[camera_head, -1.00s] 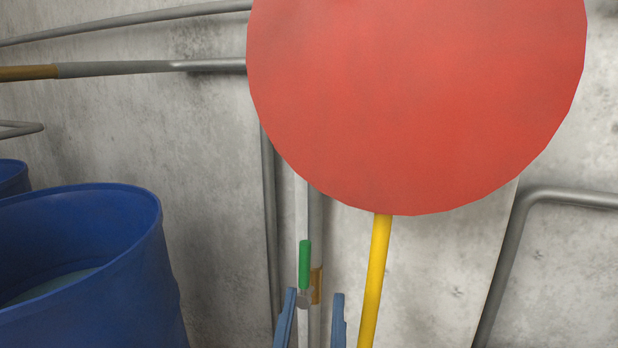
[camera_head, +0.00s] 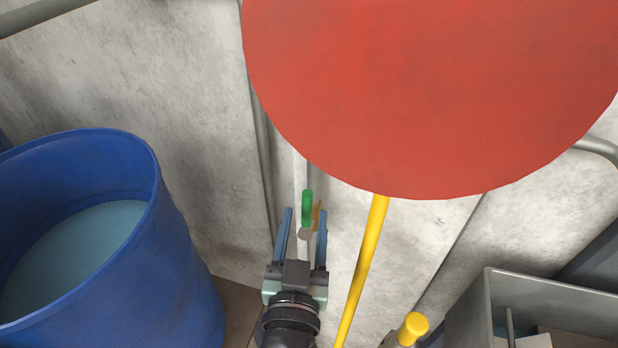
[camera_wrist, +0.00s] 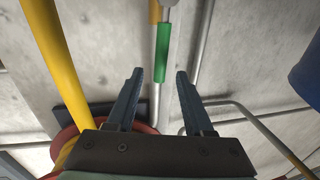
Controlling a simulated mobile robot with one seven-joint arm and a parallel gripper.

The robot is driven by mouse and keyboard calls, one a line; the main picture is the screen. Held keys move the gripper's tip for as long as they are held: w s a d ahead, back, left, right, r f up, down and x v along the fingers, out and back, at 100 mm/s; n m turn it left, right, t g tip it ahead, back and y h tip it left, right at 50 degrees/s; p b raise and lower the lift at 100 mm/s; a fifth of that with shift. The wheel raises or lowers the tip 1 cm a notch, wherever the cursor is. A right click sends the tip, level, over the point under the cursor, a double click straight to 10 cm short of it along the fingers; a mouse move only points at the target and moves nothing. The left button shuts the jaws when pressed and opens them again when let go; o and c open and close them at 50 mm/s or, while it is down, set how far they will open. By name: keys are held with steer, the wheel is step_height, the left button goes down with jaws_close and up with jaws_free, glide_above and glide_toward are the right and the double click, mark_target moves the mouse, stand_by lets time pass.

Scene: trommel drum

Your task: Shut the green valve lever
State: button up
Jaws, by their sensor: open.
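The green valve lever (camera_head: 307,208) is upright, in line with a thin vertical pipe along the wall. Its grey pivot (camera_head: 304,234) is at its lower end. My gripper (camera_head: 305,212) is open, with one blue finger on each side of the lever in the head view. In the wrist view the lever (camera_wrist: 163,52) shows in the gap of my gripper (camera_wrist: 159,72), its near end about level with the fingertips. There is space on both sides, and neither finger appears to touch it. I cannot tell the exact depth between them.
A large red disc (camera_head: 430,90) on a yellow post (camera_head: 364,265) hides much of the wall at upper right. The post stands close to the right of my gripper. A blue barrel (camera_head: 185,240) stands at left. A grey bin (camera_head: 480,310) is at lower right.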

steer(key=w, duration=0.2)
steer(key=w+p, duration=0.1)
steer(key=w, duration=0.2)
steer(key=w+d, duration=0.1)
steer(key=w, duration=0.1)
steer(key=shift+w+p, duration=0.3)
steer(key=shift+w, duration=0.1)
jaws_close()
steer(key=shift+a, duration=0.1)
stand_by(0.9)
